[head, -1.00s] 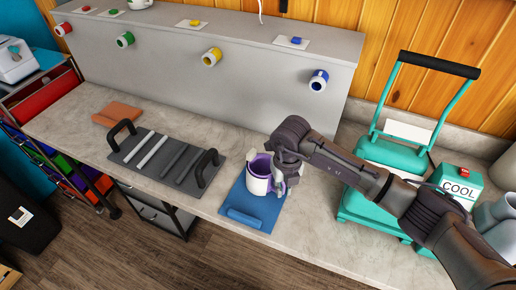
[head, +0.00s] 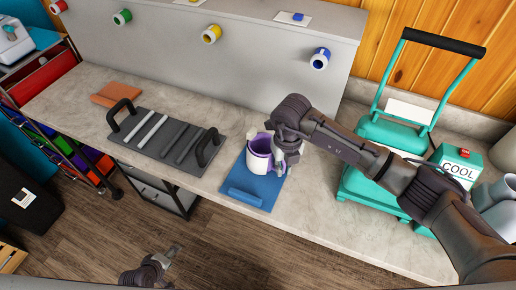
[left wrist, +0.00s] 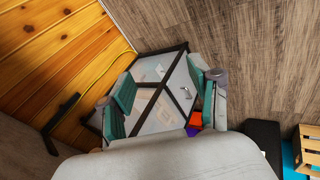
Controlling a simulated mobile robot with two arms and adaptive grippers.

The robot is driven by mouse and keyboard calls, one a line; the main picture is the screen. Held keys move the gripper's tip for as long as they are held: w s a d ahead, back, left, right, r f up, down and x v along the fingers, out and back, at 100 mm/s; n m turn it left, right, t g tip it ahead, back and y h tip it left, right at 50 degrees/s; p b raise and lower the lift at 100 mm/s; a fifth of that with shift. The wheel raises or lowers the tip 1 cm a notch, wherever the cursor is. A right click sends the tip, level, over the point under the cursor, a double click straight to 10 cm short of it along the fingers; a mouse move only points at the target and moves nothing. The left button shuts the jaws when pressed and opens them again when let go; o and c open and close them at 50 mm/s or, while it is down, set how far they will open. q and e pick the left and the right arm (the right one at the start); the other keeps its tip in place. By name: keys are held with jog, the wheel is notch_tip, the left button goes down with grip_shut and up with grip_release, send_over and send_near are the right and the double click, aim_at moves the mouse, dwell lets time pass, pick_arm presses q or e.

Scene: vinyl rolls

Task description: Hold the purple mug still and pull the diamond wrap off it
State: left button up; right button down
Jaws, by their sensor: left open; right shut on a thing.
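The purple mug (head: 262,143) stands upright on a blue pad (head: 262,200), its purple inside and rim showing. A white wrap (head: 257,162) covers the mug's body; its diamond pattern is too small to make out. My right gripper (head: 281,164) is shut on the mug at its right, handle side; the exact contact is partly hidden by the gripper. My left gripper (head: 172,254) is open and empty, low in front of the counter, well left of and below the mug. Its two spread fingers also show in the left wrist view (left wrist: 162,92), with nothing between them.
A dark grey tray (head: 145,147) with two black handles and several bars lies left of the pad. A teal press (head: 385,150) and a COOL box (head: 456,165) stand to the right. The counter's front edge (head: 215,207) lies between my left gripper and the mug.

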pick_arm(q)
jog(key=w+d+r+n+t+h, duration=0.1)
jog(key=w+d+r+n, duration=0.1)
jog(key=r, duration=0.6)
jog(key=w+d+r+n+t+h, duration=0.1)
jog(key=w+r+n, duration=0.3)
jog(key=r, duration=0.5)
jog(key=w+d+r+n+t+h, duration=0.2)
jog(key=w+r, duration=0.4)
jog(key=r, duration=0.3)
jog(key=shift+d+r+n+t+h, duration=0.1)
jog(key=shift+d+n+t+h, duration=0.25)
jog(key=shift+n+h, duration=0.3)
jog(key=n+t+h, duration=0.4)
jog(key=n, duration=0.3)
send_near(252, 131)
jog(key=shift+g, duration=0.25)
jog(key=x, duration=1)
jog(key=shift+a+r, duration=0.1)
jog(key=shift+r, duration=0.1)
grip_shut()
